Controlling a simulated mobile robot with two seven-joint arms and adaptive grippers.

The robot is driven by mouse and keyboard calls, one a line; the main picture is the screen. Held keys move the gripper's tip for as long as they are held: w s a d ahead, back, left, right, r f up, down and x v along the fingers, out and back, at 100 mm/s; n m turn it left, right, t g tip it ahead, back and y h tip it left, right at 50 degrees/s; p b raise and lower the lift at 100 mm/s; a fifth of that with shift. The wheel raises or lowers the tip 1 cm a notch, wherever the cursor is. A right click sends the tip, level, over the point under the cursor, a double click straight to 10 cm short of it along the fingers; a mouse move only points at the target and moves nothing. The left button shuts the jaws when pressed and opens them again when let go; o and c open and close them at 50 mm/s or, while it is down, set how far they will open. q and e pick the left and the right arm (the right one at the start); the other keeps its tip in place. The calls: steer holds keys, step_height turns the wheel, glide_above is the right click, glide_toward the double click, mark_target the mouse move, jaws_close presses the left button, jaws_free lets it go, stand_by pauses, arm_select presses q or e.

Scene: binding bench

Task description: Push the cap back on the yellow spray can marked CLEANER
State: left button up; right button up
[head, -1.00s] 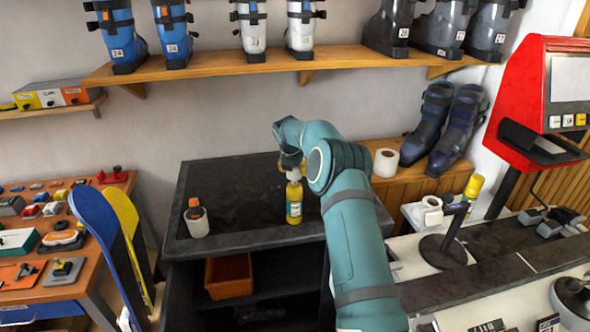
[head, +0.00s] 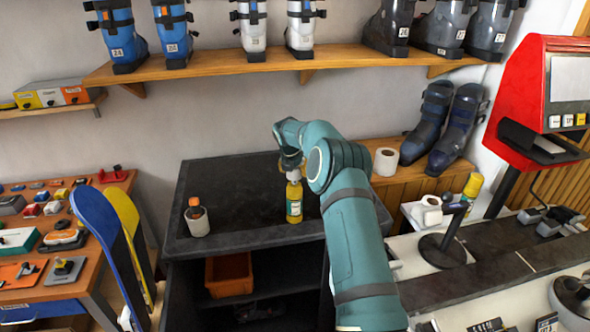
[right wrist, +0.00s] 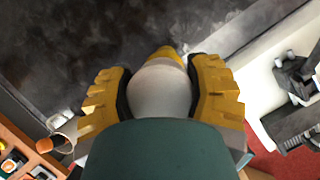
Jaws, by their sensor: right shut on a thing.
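The yellow spray can (head: 294,202) stands upright on the dark bench top, with a pale label on its front. My right gripper (head: 291,163) is directly above it, pointing down. In the right wrist view the gripper's yellow-padded fingers (right wrist: 160,95) are shut on the white rounded cap (right wrist: 160,88). A bit of the yellow can (right wrist: 168,53) shows just beyond the cap. The cap is at the can's top, but its lower edge is hidden, so I cannot tell whether it is fully seated. My left gripper is not in view.
A white cup holding an orange-topped bottle (head: 196,217) stands on the bench (head: 235,180), left of the can. An orange bin (head: 229,275) sits on the shelf below. A paper roll (head: 386,161) is at the right.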

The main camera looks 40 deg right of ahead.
steer(key=shift+f, duration=1.85)
stand_by(1.6)
steer(key=o, duration=1)
steer(key=shift+r, duration=0.15)
steer(key=shift+r, duration=3.4)
jaws_close()
